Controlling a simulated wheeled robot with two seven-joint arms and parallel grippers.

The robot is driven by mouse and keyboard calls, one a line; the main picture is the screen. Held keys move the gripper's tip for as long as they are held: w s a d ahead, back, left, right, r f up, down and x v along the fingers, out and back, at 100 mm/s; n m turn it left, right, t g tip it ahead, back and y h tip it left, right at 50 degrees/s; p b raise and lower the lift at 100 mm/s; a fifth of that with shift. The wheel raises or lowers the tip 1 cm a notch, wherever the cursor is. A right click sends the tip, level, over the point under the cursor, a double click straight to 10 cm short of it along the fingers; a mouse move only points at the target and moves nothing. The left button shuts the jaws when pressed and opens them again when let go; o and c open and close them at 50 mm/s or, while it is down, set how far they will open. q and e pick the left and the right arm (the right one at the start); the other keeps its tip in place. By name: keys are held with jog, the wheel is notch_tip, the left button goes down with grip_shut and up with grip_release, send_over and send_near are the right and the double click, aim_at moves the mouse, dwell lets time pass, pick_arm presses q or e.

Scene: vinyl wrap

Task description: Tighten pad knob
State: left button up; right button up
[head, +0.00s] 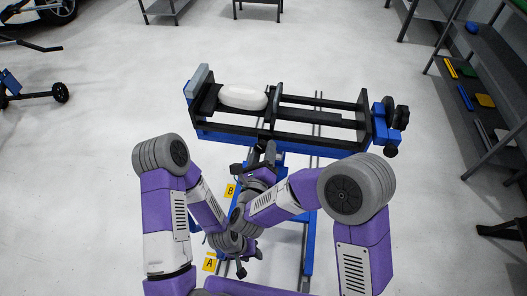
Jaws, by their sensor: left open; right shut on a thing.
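A blue and black stand (322,115) lies across the middle of the head view, with a white rounded piece (243,97) in its left half. A dark upright bar (270,112) crosses the stand beside the white piece. My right gripper (263,153) is at the stand's front edge, below that bar, shut on a small dark part. I cannot tell surely whether this part is the pad knob, as the fingers cover it. My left gripper (248,265) is lower, apart from the stand, and is open and empty.
Black knobs (401,117) sit at the stand's right end. Blue rails (309,245) run along the floor below the stand, with yellow labels A (209,265) and B (230,190). Shelves (480,90) stand at the right. My arms cross closely near the middle.

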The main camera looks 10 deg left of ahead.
jog(key=m, duration=0.4)
jog(key=shift+a+f+m, duration=0.1)
jog(key=shift+m, duration=0.2)
jog(key=shift+a+m, duration=0.1)
jog(key=shift+m, duration=1.9)
jog(key=o, duration=1)
jog(key=s, duration=0.7)
jog(key=shift+s+p, duration=0.3)
jog(key=shift+p, duration=0.05)
